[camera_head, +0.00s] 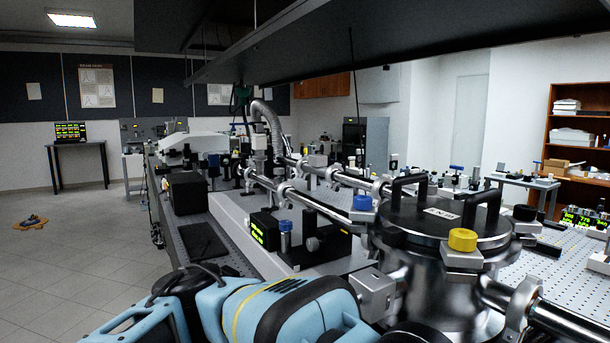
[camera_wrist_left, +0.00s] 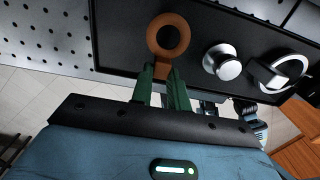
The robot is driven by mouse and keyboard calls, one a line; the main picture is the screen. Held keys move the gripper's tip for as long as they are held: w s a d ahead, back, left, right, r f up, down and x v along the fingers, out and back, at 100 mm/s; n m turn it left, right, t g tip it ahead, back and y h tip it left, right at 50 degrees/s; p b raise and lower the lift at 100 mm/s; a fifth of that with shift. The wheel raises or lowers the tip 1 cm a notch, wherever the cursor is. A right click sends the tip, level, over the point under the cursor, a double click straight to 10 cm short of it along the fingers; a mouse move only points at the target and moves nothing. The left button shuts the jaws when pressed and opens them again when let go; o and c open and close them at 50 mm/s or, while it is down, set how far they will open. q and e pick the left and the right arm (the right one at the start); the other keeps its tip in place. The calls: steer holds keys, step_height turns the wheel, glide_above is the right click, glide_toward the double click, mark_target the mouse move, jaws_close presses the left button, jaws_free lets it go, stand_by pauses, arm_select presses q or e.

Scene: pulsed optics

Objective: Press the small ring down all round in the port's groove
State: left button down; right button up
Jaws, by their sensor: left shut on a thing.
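In the left wrist view my left gripper (camera_wrist_left: 160,82) has its green fingers shut on the block end of a brown piece (camera_wrist_left: 182,36). The far end of this piece is a flat round ring with a dark centre, held over or on a black surface (camera_wrist_left: 120,30); I cannot tell if it touches. I cannot tell whether it is the small ring or a tool. The port's groove cannot be made out in either view. In the head view my blue arm fills the lower middle and its fingers are hidden. My right gripper is in neither view.
A silver knob-like part (camera_wrist_left: 228,68) and a pale metal ring or clamp (camera_wrist_left: 282,74) are right of the brown piece. In the head view a steel chamber (camera_head: 435,275) with a yellow cap (camera_head: 462,240) stands close on the right, with pipes behind. A shelf hangs overhead.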

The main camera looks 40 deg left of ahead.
arm_select(q)
steer(key=shift+r, duration=0.2)
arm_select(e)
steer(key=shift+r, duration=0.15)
